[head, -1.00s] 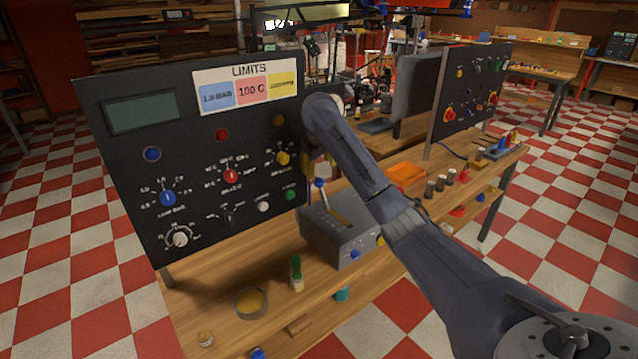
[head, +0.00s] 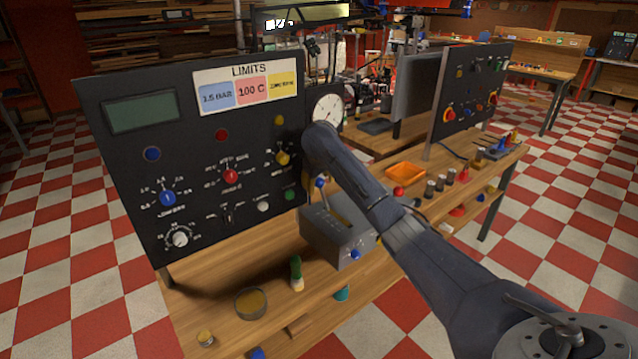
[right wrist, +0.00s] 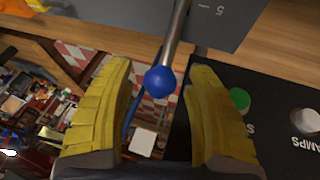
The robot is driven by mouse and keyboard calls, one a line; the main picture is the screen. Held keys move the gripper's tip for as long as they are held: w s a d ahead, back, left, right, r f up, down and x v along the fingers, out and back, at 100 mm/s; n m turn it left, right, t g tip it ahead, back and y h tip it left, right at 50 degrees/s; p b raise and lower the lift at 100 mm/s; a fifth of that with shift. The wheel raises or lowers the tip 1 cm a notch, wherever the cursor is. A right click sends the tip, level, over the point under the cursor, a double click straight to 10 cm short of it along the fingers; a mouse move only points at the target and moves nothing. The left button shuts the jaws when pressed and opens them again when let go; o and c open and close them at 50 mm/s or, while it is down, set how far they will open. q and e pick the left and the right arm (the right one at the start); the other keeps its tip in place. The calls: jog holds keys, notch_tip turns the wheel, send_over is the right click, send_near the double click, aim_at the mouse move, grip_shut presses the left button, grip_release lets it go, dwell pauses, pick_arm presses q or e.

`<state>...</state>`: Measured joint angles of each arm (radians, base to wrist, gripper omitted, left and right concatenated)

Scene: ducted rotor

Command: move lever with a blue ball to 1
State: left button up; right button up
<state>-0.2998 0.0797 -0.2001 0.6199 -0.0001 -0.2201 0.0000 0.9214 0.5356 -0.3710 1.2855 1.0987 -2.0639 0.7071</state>
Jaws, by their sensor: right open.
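The lever's blue ball (head: 319,183) stands at the far left end of the slot on the grey lever box (head: 337,237). In the right wrist view, the blue ball (right wrist: 160,81) tops a metal rod (right wrist: 176,35) rising from the grey box. My right gripper (right wrist: 159,70) is open, with one yellow finger on each side of the ball. I see gaps between the ball and both fingers. In the head view my right arm hides most of this gripper. Small markings show on the box, too partial to read surely. My left gripper is not in view.
A black control panel (head: 190,120) with knobs and buttons stands just left of the lever box. A white dial gauge (head: 327,111) is behind my arm. An orange tray (head: 405,171) lies to the right.

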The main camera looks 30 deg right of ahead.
jog(key=shift+c, duration=0.5)
grip_shut()
jog(key=shift+a, duration=0.15)
